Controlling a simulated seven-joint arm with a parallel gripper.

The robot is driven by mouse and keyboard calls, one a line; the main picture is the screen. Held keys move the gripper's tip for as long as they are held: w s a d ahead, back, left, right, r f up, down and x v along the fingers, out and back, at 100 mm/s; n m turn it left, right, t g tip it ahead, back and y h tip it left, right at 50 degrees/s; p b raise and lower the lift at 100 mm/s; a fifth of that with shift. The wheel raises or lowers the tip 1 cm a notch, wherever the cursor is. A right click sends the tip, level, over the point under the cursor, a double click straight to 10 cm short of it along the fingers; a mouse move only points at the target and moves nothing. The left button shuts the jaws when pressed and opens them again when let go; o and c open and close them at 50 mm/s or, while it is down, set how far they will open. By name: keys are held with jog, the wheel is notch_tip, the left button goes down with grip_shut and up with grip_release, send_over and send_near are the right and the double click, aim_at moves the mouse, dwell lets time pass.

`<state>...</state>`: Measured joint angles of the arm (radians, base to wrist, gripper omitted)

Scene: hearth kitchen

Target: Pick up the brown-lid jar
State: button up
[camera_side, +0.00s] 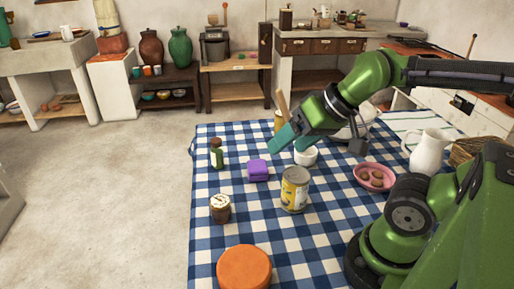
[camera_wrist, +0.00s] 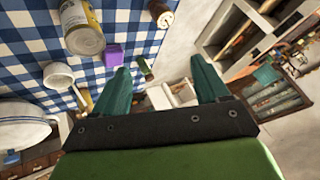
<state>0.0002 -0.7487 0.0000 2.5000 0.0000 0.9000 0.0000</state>
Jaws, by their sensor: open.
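A small brown jar (camera_side: 220,208) with a pale, marked top stands upright near the left edge of the checked table. It shows at the top of the wrist view (camera_wrist: 160,10), partly cut off. A green jar (camera_side: 217,154) with a brown top stands farther back; it shows between my fingertips' directions in the wrist view (camera_wrist: 145,68). My gripper (camera_side: 288,143) is open and empty, raised above the far part of the table, to the right of both jars. Its two teal fingers also show in the wrist view (camera_wrist: 160,64). It touches neither jar.
A purple block (camera_side: 258,170), a yellow-labelled can (camera_side: 295,189) and a white bowl (camera_side: 306,156) stand nearby. An orange round thing (camera_side: 244,268) is at the front. A pink bowl (camera_side: 375,176) and white pitcher (camera_side: 428,152) are right. Cloth around the brown jar is clear.

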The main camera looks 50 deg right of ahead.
jog(key=n+g+h, duration=0.2)
jog(key=n+g, duration=0.1)
jog(key=n, duration=0.1)
send_near(216, 140)
jog(key=x, duration=0.7)
jog(key=shift+s+a+f, duration=0.1)
jog(key=shift+s+a, duration=0.15)
jog(key=shift+s, duration=0.05)
jog(key=shift+w+d+x, duration=0.15)
jog(key=shift+x, duration=1.2)
jog(key=shift+w+d+x, duration=0.1)
jog(key=shift+x, duration=1.3)
jog(key=c, duration=1.2)
